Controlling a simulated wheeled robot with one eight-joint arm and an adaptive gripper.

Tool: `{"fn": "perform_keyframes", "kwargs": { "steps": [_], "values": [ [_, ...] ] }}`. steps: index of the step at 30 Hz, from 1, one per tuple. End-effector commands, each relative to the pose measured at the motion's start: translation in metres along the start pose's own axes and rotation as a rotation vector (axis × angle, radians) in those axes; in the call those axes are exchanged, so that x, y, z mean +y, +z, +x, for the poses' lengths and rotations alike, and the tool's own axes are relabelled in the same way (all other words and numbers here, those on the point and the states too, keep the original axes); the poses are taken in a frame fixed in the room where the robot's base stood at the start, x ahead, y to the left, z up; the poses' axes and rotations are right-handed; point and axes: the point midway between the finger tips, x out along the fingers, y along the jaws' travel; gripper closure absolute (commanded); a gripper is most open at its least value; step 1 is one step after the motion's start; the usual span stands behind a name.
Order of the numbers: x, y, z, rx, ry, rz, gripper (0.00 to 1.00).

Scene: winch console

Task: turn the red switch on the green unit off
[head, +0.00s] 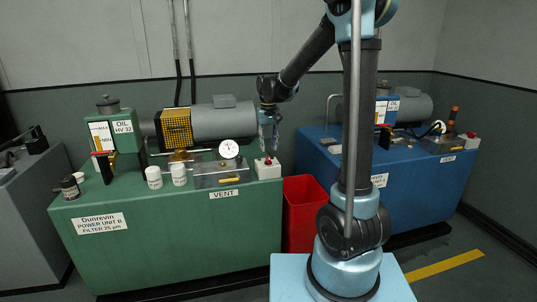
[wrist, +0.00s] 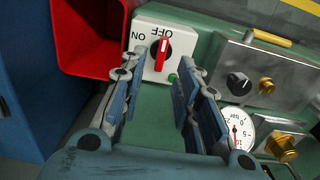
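The red switch (wrist: 161,49) sits on a white box at the right front corner of the green unit (head: 180,235). In the wrist view, its handle stands roughly upright in the picture, in line with the OFF label above it; the ON label is to its left. Which end of the handle is the pointer is unclear. In the head view the red switch (head: 267,160) is small, just under my gripper (head: 268,142). In the wrist view my gripper (wrist: 158,90) is open and empty, its fingers either side of the view below the switch, apparently not touching it.
A red bin (head: 304,205) stands between the green unit and the blue unit (head: 400,170), which has its own red switch (head: 471,135). White jars (head: 154,177) stand farther left.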

Motion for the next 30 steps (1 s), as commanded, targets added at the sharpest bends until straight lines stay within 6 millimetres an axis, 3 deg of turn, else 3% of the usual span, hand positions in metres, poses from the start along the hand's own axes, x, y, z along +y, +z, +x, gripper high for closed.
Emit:
{"fn": "perform_keyframes", "kwargs": {
  "steps": [6,12,26,30],
  "values": [
    [0.001,0.0,-0.036,0.0,0.0,0.0,0.7],
    [0.001,-0.001,-0.055,0.0,0.0,0.001,0.7],
    [0.001,0.0,-0.06,0.0,0.0,0.001,0.7],
    [0.009,0.011,-0.063,0.005,0.0,0.009,0.7]
  ]
}}
